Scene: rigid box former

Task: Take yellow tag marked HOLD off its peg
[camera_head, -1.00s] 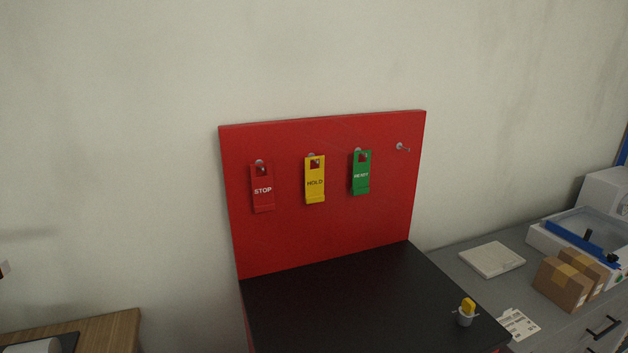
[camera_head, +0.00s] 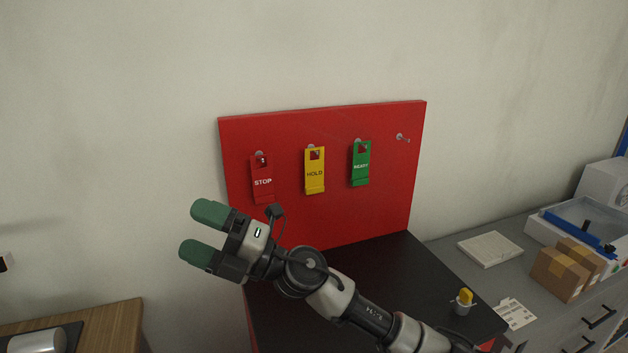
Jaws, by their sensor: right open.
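The yellow HOLD tag (camera_head: 314,174) hangs on its peg in the middle of the red board (camera_head: 390,200). The red STOP tag (camera_head: 262,182) hangs to its left and the green READY tag (camera_head: 361,166) to its right, each on a peg. A bare peg (camera_head: 402,138) is at the board's right. My right gripper (camera_head: 198,232) is open and empty. Its green fingertips point left, below and left of the STOP tag and clear of the HOLD tag in the picture. My right arm covers part of the black surface. My left gripper is not in view.
A black tabletop (camera_head: 400,270) lies under the board, with a small cup holding a yellow item (camera_head: 464,301) at its right. A grey counter at right carries cardboard boxes (camera_head: 560,275) and a white flat box (camera_head: 490,249). A wooden table (camera_head: 110,322) stands at lower left.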

